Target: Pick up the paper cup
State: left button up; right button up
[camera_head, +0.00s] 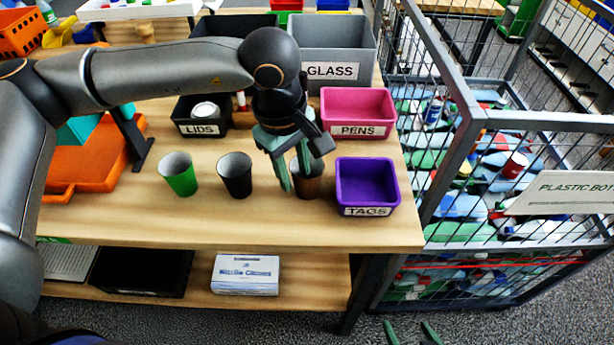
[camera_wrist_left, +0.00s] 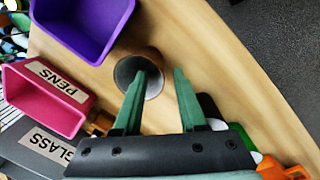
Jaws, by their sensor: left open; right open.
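Three cups stand upright on the wooden table: a green cup (camera_head: 178,176), a black cup (camera_head: 235,177) and a brown cup (camera_head: 310,186). I cannot tell from the pictures which is paper; the brown one looks most like it. My left gripper (camera_head: 294,176) is open, pointing down at the brown cup. In the left wrist view, one finger of this gripper (camera_wrist_left: 161,72) overlaps the mouth of the brown cup (camera_wrist_left: 150,57), and the other lies outside it, to the right. Contact cannot be told. My right gripper (camera_head: 412,334) is open and empty, low at the bottom edge.
The purple TAGS bin (camera_head: 367,184) stands close right of the brown cup, with the pink PENS bin (camera_head: 358,111) behind. A LIDS bin (camera_head: 201,118) and grey GLASS bin (camera_head: 334,45) are further back. A wire cage (camera_head: 470,150) stands right of the table.

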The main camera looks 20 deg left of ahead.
aim_at(299, 195)
pick_arm(q)
jog(key=f, duration=0.4)
jog(key=shift+d, duration=0.2)
grip_shut()
